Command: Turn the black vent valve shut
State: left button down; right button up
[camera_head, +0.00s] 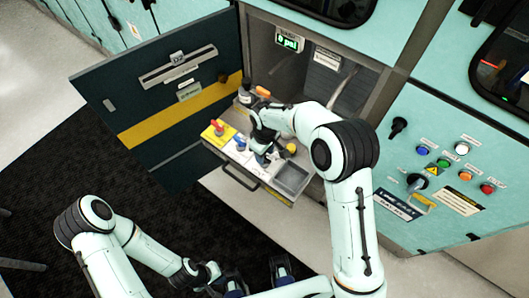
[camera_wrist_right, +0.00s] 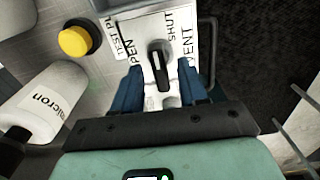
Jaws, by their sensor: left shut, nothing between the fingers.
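The black vent valve (camera_wrist_right: 160,62) is a knob with a long handle on a white plate. In the head view my right gripper (camera_head: 262,157) is over the pull-out tray and hides the valve. My left gripper (camera_head: 234,284) is shut and empty near the bottom edge.
The tray also holds a red handle (camera_head: 217,127) on a yellow plate and a grey bin (camera_head: 292,179). A yellow button (camera_wrist_right: 75,41) and a white bottle (camera_wrist_right: 45,106) are left of the valve. An open dark door (camera_head: 150,75) stands left of the tray.

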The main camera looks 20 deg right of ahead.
notch_tip(320, 180, up, 13)
jog(key=p, duration=0.1)
jog(key=shift+r, duration=0.2)
dwell(0.4)
dwell(0.4)
